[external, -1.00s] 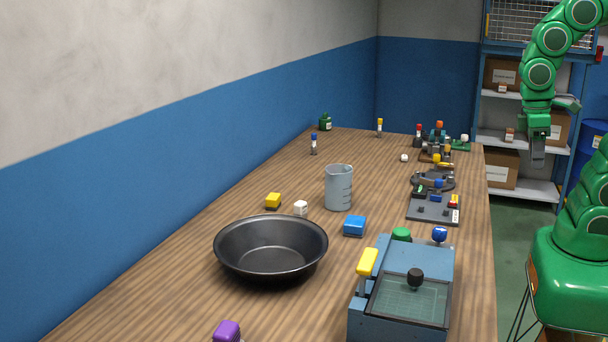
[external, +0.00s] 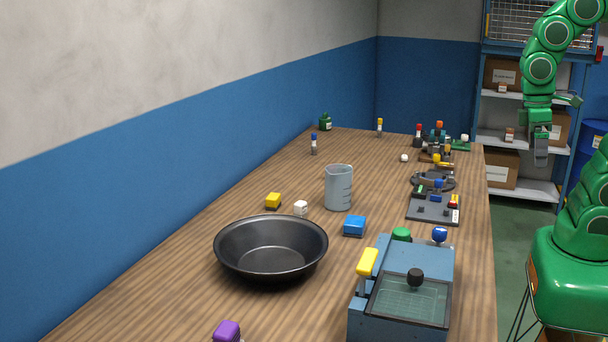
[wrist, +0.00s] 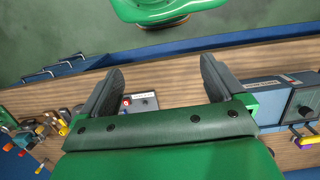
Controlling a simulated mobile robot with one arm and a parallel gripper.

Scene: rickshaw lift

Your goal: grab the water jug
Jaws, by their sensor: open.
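The water jug (external: 338,188) is a grey, translucent beaker-like vessel with dark marks on its side. It stands upright near the middle of the wooden table in the external view. My gripper (external: 541,150) hangs off the table's right side, far to the right of the jug and apart from it. In the wrist view my gripper (wrist: 158,85) shows two dark fingers spread wide with nothing held between them. I cannot make out the jug in the wrist view.
A black pan (external: 270,248) stands in front of the jug, with a blue block (external: 355,226), white cube (external: 300,208) and yellow block (external: 273,201) nearby. A blue machine (external: 402,290) fills the front right. A dark panel (external: 433,208) lies to the jug's right.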

